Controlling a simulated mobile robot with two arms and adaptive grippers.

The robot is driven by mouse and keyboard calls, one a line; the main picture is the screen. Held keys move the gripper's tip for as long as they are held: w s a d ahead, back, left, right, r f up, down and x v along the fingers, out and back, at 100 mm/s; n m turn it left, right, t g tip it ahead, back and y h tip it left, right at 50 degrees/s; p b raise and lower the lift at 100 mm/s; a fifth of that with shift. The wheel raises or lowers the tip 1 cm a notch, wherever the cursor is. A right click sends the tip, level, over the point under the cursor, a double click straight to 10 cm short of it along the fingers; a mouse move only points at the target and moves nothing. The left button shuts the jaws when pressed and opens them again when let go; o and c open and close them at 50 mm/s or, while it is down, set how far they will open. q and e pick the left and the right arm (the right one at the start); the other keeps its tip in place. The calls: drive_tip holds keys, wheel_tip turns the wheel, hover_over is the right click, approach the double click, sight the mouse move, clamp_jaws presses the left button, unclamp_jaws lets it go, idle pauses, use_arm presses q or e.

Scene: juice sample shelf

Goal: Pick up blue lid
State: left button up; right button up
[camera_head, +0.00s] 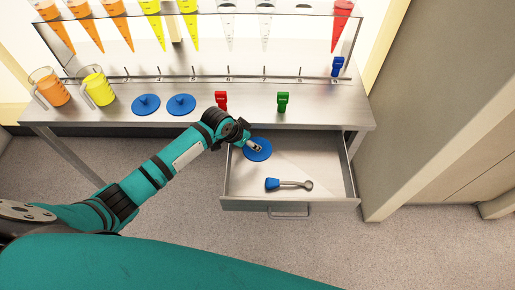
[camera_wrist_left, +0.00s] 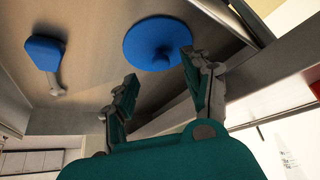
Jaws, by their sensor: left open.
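A round blue lid (camera_head: 262,154) with a small knob lies in the open drawer, near its back left. It also shows at the top of the left wrist view (camera_wrist_left: 150,36), with its knob toward the gripper. My left gripper (camera_head: 256,147) reaches over the lid and hides part of it in the head view. In the left wrist view the two fingers (camera_wrist_left: 158,70) are apart with nothing between them, and the knob shows just beyond their tips. Two more blue lids, a left one (camera_head: 146,107) and a right one (camera_head: 182,107), lie on the counter. My right gripper is not seen.
The metal drawer (camera_head: 335,178) also holds a blue-ended tool (camera_head: 290,184). On the counter stand an orange jug (camera_head: 52,89), a yellow jug (camera_head: 98,90), and red (camera_head: 221,99), green (camera_head: 283,101) and blue (camera_head: 338,66) tap-like pieces. A wall stands right of the drawer.

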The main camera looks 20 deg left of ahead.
use_arm(q)
drive_tip(key=x, duration=0.5)
drive_tip(key=shift+w+d+b, duration=0.1)
drive_tip(key=shift+w+b, duration=0.1)
drive_tip(key=shift+b, duration=0.1)
clamp_jaws()
